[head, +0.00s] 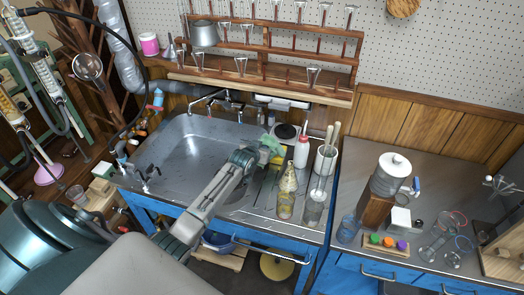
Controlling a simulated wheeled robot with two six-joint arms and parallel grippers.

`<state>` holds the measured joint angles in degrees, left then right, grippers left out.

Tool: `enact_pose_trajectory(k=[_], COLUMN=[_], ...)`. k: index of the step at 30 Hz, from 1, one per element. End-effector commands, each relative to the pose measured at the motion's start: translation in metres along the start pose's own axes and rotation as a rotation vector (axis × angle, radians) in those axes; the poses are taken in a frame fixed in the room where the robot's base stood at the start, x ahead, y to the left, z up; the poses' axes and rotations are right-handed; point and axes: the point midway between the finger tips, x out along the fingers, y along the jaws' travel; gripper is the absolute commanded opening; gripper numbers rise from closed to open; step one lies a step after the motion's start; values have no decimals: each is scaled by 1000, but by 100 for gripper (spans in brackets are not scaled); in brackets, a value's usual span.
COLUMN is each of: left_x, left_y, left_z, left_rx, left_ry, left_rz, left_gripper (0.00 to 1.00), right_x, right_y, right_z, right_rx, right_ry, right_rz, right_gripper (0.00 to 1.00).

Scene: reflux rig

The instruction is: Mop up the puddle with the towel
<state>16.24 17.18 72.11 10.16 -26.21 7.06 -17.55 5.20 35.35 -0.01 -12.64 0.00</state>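My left arm reaches from the lower left over the front of the steel sink (170,158). The fingers are too small and hidden to show open or shut. I cannot clearly make out a puddle; a dark patch beside the forearm could be shadow. My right gripper is not in view.
A red-capped white bottle (301,152), a yellowish bottle (287,190) and glass vessels (313,208) crowd the drainboard right of the gripper. A wooden rack (262,68) with glass funnels stands behind. A right-hand counter (445,180) holds a white-lidded jar (391,173).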

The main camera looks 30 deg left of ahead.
Motion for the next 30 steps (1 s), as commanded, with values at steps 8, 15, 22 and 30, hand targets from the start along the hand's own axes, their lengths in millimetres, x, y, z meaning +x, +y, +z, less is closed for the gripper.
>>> enact_pose_trajectory(k=[8,15,22,30], left_x=[0,-13,-24,-22], left_y=[0,0,0,0], left_z=[0,-26,-46,-44], left_rx=[0,0,0,0], left_ry=[0,0,-1,0], left_rz=[0,0,0,0], left_gripper=[0,0,0,0], right_x=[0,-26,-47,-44], right_y=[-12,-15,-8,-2], right_z=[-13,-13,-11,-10], right_rx=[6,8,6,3], right_ry=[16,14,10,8], right_rz=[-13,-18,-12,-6], right_gripper=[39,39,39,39])
